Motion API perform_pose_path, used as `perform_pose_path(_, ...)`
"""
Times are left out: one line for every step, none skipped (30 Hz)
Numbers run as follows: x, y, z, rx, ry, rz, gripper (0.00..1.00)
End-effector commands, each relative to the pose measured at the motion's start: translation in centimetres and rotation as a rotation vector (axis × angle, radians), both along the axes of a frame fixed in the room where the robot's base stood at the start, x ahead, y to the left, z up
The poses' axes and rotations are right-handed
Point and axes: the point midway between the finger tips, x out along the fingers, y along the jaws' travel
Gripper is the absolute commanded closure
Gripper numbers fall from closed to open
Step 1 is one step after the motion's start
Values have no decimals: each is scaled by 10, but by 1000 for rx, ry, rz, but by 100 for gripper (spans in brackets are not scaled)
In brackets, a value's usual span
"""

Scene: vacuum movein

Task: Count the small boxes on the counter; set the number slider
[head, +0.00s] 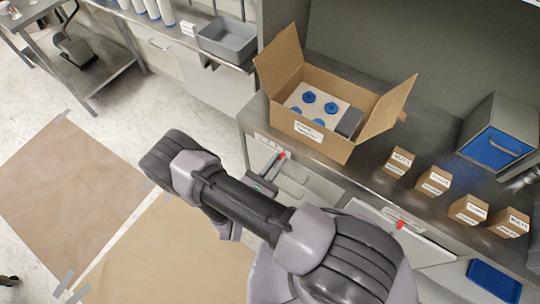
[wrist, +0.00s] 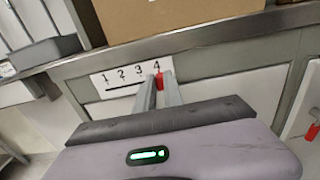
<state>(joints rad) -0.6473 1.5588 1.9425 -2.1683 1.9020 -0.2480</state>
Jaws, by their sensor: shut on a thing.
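Several small labelled cardboard boxes stand apart on the metal counter at the right of the head view, from the leftmost small box (head: 399,161) to the rightmost small box (head: 509,223). The number slider's white plate (wrist: 122,77) is on the counter front and reads 1 to 4. Its red knob (wrist: 158,83) is at the 4 end and also shows in the head view (head: 282,155). My gripper (wrist: 160,88) is shut on the red knob. In the head view, my arm hides part of the counter front.
A large open carton (head: 345,146) with blue-topped items stands on the counter above the slider. A second red knob (head: 400,225) is farther right on the counter front. A grey bin (head: 228,40) and a blue-fronted box (head: 492,149) are also there.

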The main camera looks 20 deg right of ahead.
Motion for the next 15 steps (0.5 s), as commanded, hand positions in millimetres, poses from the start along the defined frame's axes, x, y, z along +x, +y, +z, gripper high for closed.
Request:
perform_pose_path(-2,-2,-1,-3,4,-4,100)
perform_pose_path(-2,-2,-1,-3,4,-4,100)
perform_pose_path(-2,-2,-1,-4,5,-4,100)
perform_pose_path(-3,-2,-1,-4,5,-5,100)
perform_pose_path(-3,-2,-1,-4,5,-5,100)
perform_pose_path(-3,-2,-1,-5,5,-5,100)
perform_pose_path(-3,-2,-1,-5,5,-6,100)
perform_pose_path(-3,-2,-1,-5,5,-6,86)
perform_pose_path(-3,-2,-1,-5,5,-6,78)
perform_pose_path(-3,-2,-1,-5,5,-6,72)
perform_pose_path(-3,-2,-1,-5,5,-6,66)
perform_pose_path(-2,-2,-1,-4,4,-5,65)
perform_pose_path(-2,-2,-1,-4,4,-5,65)
perform_pose_path(-2,-2,-1,-4,4,-5,65)
perform_pose_path(-2,-2,-1,-4,3,-5,65)
